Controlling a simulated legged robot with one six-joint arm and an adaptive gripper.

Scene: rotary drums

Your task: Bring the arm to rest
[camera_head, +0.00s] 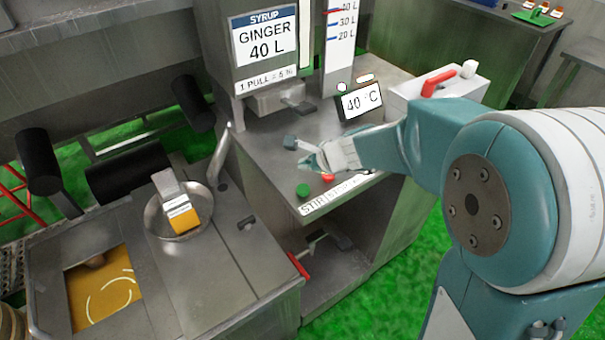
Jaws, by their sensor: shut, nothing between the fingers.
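My teal and white arm reaches in from the right of the head view. My gripper (309,166) is shut and empty. In the picture it overlaps the steel counter (262,150) near the stir buttons; whether it touches anything there I cannot tell. A green button (303,190) shows just below it, and a red button (328,177) is partly hidden by it. A small grey knob or lever (291,141) shows at its left.
A ginger syrup dispenser (264,48) and a 40 °C display (361,102) stand behind my gripper. A white box with a red handle (437,86) is near my arm. At left are a round pan (155,222) and a hatch over orange liquid (103,290).

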